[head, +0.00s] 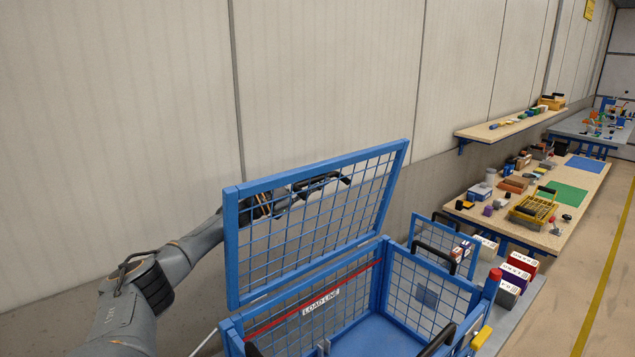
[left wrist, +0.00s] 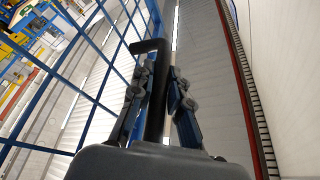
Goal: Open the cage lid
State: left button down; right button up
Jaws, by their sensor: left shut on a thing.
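The blue cage (head: 375,270) stands at the bottom centre of the head view, with a "LOAD LINE" label on its back mesh. Its blue mesh lid (head: 231,250) is raised and stands steeply tilted above the cage's back edge. My left gripper (head: 285,197) is behind the lid, partly hidden by the mesh. It is shut on the lid's black handle (head: 325,180). In the left wrist view the fingers (left wrist: 160,80) close on both sides of the black handle (left wrist: 154,105), with the lid's blue bars at left. My right gripper is not in view.
A plain wall (head: 330,80) rises behind the lid. Right of the cage, boxes (head: 518,265) stand on a grey surface. Farther back are a workbench (head: 480,216) with a yellow basket (head: 533,208) and a wall shelf (head: 510,125). The floor at far right is clear.

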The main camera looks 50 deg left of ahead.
pick_arm(q)
jog(key=shift+a+r, duration=0.15)
jog(key=shift+a, duration=0.1)
jog(key=c, duration=1.3)
grip_release()
jog(key=shift+f, duration=0.2)
jog(key=shift+s+a+f, duration=0.1)
jog(key=shift+s+f, duration=0.1)
jog(key=shift+s, duration=0.3)
jog(key=v, duration=1.1)
jog(key=shift+w, duration=0.1)
